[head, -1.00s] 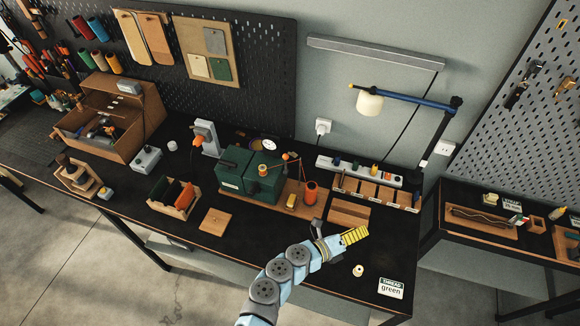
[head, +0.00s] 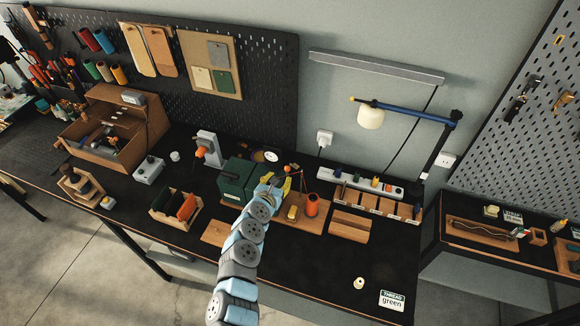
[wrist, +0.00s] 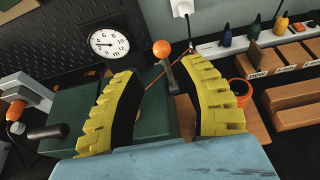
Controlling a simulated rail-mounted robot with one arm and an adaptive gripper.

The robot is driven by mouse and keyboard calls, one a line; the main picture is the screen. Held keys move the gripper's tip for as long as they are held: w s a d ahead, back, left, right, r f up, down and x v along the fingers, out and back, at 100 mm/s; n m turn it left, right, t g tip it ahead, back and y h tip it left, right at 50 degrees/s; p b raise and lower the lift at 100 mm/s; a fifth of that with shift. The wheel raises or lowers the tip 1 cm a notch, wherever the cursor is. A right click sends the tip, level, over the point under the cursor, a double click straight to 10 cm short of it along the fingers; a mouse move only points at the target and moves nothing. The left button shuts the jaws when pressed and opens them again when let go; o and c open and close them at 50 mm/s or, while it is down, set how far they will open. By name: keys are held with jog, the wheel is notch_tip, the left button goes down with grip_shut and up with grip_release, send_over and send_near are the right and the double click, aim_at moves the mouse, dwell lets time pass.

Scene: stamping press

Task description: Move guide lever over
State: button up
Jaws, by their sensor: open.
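A grey lever (wrist: 173,75) with an orange ball knob (wrist: 162,48) stands up from the green machine (wrist: 80,105), between my fingertips as seen in the wrist view and apart from both. I take it for the guide lever. In the head view the knob (head: 287,168) shows just beyond my gripper (head: 274,180), and the green machine (head: 237,178) is partly hidden by my arm. My gripper (wrist: 160,72) is open and empty, its yellow ridged fingers spread wide. How far the lever is from the fingers in depth is unclear.
An orange spool (head: 312,205) stands on the wooden board to the right of the machine. A black-handled bar (wrist: 48,132) sticks out at the machine's left. A round dial (wrist: 109,44) stands behind. Bare black tabletop (head: 330,260) lies at the front right.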

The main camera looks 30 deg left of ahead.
aim_at(286, 170)
jog(key=shift+x, duration=0.75)
jog(key=b+x, duration=0.4)
jog(key=x, duration=0.1)
jog(key=shift+w+f, duration=0.15)
jog(key=shift+w, duration=0.25)
jog(key=shift+r, duration=0.2)
jog(key=c, duration=0.4)
jog(key=shift+s, duration=0.1)
grip_shut()
